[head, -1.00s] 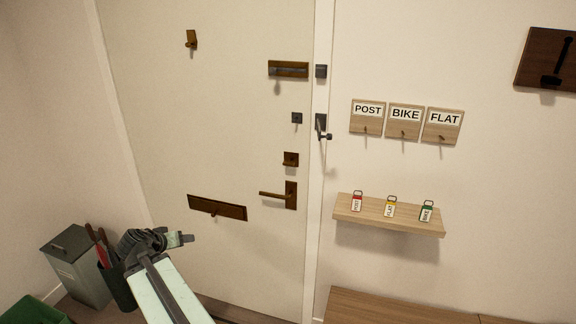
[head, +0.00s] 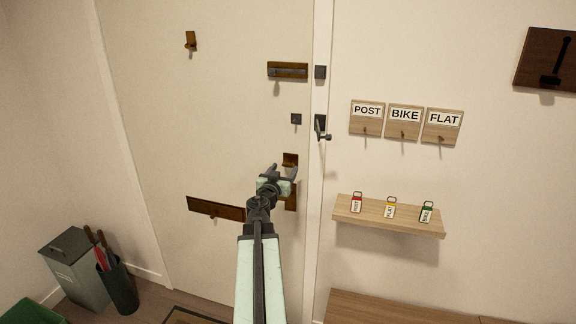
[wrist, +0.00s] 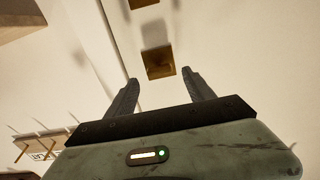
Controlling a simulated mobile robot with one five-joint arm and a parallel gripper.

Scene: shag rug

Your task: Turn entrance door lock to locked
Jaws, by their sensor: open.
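The entrance door (head: 220,120) is pale and appears closed. A small brown lock plate (head: 290,159) sits near its right edge, above the door handle plate (head: 291,200). My gripper (head: 283,172) is open and empty, just below and in front of the lock plate in the head view, and hides most of the handle. In the wrist view, which looks upside down, the lock plate (wrist: 159,62) shows just beyond and between my open fingertips (wrist: 161,75), apart from them. I cannot tell which way its turn piece points.
A brown bolt (head: 287,71), a small dark square (head: 296,119) and a mail slot (head: 216,208) are on the door. A dark metal latch (head: 321,127) is on the frame. Right are labelled hook boards (head: 404,120) and a key shelf (head: 388,214). A bin (head: 75,268) stands left.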

